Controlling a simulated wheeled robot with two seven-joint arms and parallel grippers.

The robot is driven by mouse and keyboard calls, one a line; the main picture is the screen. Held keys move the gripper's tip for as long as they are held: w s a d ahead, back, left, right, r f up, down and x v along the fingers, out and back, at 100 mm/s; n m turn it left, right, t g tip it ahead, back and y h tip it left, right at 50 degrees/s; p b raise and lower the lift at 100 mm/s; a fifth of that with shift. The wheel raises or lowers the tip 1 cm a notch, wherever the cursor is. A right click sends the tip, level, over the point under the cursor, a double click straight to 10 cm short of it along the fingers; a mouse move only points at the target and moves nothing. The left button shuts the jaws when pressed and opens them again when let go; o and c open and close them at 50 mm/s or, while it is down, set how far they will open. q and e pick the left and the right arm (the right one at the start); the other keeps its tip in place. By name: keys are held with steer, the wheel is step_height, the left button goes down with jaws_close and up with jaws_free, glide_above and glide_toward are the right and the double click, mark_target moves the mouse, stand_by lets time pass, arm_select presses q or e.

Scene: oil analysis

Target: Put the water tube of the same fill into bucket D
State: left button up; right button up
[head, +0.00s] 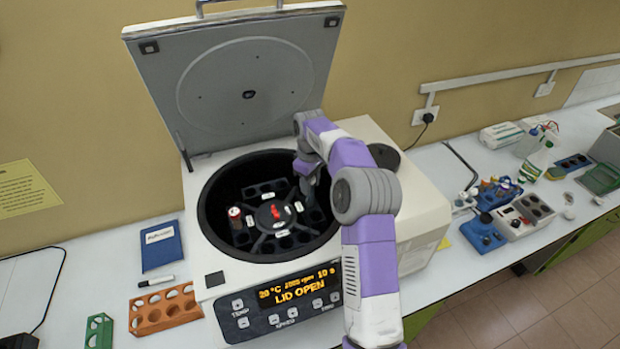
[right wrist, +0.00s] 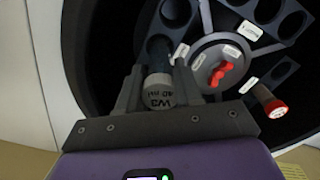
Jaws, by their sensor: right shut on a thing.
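My right gripper (head: 307,182) reaches down into the open centrifuge bowl at the right side of the rotor (head: 284,232). In the right wrist view my right gripper (right wrist: 160,82) is shut on a water tube (right wrist: 158,92) with a grey cap marked W3 and 40 ml. The tube's far end points at a hole in a dark bucket (right wrist: 178,17); I cannot tell how deep it sits. A red-capped tube (head: 234,213) stands in the bucket at the left; it also shows in the right wrist view (right wrist: 274,107). The bucket letters are too small to read. My left gripper is out of view.
The centrifuge lid (head: 235,95) stands open behind the bowl, and its display (head: 290,289) reads LID OPEN. An orange rack (head: 165,312) and a green rack (head: 98,331) stand at the front left. The bowl's rim (head: 203,222) surrounds the rotor.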

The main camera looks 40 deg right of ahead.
step_height(320, 180, down, 3)
steer(key=shift+w+f+b, duration=0.1)
steer(key=shift+f+b, duration=0.05)
steer(key=shift+b, duration=1.05)
steer(key=shift+f, duration=0.8)
steer(key=o, duration=1.1)
step_height(320, 180, up, 8)
steer(key=shift+f, duration=0.2)
